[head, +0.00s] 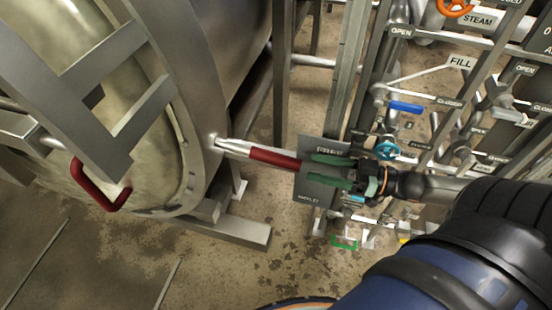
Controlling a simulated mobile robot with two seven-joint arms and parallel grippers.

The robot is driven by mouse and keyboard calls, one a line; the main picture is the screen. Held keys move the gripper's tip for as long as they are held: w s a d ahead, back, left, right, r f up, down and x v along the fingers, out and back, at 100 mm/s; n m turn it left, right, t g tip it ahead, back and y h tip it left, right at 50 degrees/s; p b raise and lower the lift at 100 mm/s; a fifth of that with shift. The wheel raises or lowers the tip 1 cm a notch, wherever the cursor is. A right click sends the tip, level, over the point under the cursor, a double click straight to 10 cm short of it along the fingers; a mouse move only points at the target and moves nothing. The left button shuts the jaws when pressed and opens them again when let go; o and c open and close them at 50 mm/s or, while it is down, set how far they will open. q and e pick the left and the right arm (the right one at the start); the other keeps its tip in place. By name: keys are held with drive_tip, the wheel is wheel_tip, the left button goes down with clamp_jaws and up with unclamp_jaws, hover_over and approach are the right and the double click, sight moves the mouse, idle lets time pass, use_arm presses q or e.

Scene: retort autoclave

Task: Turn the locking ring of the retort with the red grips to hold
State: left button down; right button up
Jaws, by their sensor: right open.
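The retort's locking ring (193,120) is the metal band around the large steel vessel at the left. A metal bar with a red grip (272,158) sticks out from the ring to the right. My right gripper (312,171) has green fingers and is open. Its fingertips are at the outer end of the red grip; I cannot tell whether they touch it. A grey plate (315,194) behind the gripper reads FREE at the top and, small, what looks like HOLD at the bottom. My left gripper is not in view.
A pipe rack at the right has a blue lever (406,107), a blue handwheel (388,149) and an orange handwheel (455,7). A steel frame post (346,70) stands behind the gripper. Bare floor (225,275) shows below.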

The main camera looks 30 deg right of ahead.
sight(276, 159)
drive_tip(key=b+x, duration=0.2)
drive_tip(key=x, duration=0.8)
drive_tip(key=shift+w+a, duration=0.25)
clamp_jaws()
idle(1.1)
